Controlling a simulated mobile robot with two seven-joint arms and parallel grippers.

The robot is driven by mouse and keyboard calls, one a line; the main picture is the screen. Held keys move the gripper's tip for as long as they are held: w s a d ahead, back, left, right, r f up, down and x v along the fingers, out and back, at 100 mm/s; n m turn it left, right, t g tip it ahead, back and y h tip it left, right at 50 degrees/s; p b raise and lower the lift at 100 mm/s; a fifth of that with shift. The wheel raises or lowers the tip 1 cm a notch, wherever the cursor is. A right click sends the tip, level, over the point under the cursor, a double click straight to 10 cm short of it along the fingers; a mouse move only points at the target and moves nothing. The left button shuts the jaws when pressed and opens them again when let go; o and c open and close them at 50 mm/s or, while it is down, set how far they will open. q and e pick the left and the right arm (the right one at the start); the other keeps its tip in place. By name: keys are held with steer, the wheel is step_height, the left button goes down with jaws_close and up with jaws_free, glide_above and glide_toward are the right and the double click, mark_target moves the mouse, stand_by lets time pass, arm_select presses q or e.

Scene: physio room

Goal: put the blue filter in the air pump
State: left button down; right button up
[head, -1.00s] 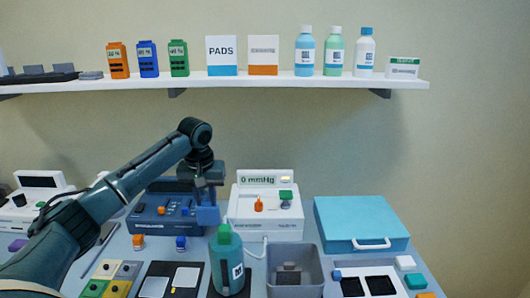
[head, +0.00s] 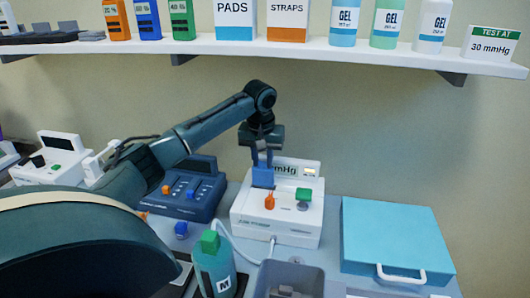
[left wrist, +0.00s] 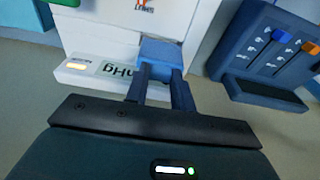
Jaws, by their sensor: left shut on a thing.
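The blue filter (head: 263,178) is a small blue block held between the fingertips of my left gripper (head: 262,160). The gripper points down at the white air pump (head: 290,232) and is shut on the filter. In the head view the filter covers part of the pump's mmHg display (head: 295,168). An orange knob and a green knob stand on the pump's top. In the left wrist view the filter (left wrist: 160,52) shows beyond both fingers, against the pump (left wrist: 110,32). I cannot tell whether it touches the pump. My right gripper is not in view.
A dark blue console (head: 192,190) stands left of the pump. A teal bottle with green cap (head: 215,265) and a grey bin (head: 290,265) stand in front. A light-blue case (head: 395,240) lies right. A shelf (head: 330,52) runs above.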

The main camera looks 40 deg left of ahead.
mark_target(263, 168)
arm_select(q)
steer(key=shift+w+f, duration=0.1)
steer(key=shift+f, duration=2.2)
steer(key=shift+f, duration=0.4)
steer(key=c, duration=0.6)
jaws_free()
steer(key=shift+c, duration=0.2)
steer(key=shift+r, duration=0.1)
steer(key=shift+r, duration=3.45)
steer(key=shift+f, duration=0.1)
